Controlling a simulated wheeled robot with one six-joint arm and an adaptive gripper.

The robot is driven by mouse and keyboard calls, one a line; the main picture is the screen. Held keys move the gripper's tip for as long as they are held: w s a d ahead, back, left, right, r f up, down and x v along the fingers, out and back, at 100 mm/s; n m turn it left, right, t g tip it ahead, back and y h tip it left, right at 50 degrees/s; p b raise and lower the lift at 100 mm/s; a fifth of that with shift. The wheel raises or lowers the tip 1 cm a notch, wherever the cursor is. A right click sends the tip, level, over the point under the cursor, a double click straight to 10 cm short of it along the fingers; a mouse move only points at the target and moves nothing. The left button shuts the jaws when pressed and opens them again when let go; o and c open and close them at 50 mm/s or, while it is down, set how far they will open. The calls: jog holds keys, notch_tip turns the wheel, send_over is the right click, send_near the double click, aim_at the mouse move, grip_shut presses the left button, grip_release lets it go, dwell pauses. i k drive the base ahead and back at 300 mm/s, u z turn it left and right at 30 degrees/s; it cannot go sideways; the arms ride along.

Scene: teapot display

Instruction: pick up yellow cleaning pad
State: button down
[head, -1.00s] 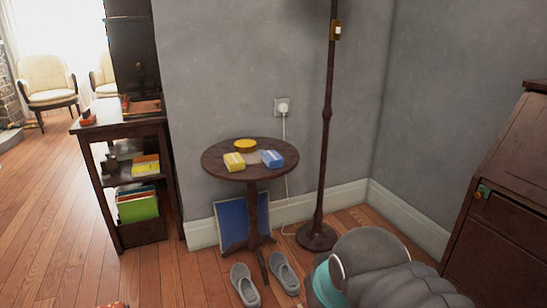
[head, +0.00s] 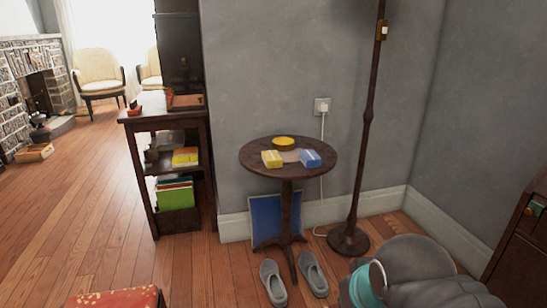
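A yellow cleaning pad (head: 271,159), a small block with a pale patch on top, lies at the front left of a round dark wooden table (head: 258,165). A similar blue pad (head: 310,158) lies to its right. A round yellow dish-like thing (head: 284,142) sits behind them. A flat pale item (head: 290,156) lies between the two pads.
A dark lamp pole (head: 366,125) stands right of the table. Grey slippers (head: 272,282) lie before it. A blue panel (head: 264,220) leans behind. A dark shelf (head: 134,165) stands left. A red-topped stool (head: 115,299) is at the bottom. Wood floor is open at left.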

aim_at(271, 158)
jog(key=u, duration=0.05)
jog(key=k, duration=0.45)
jog(key=z, duration=1)
jog(key=i, duration=1.6)
jog(key=u, duration=1.05)
jog(key=i, duration=0.6)
jog(key=u, duration=0.6)
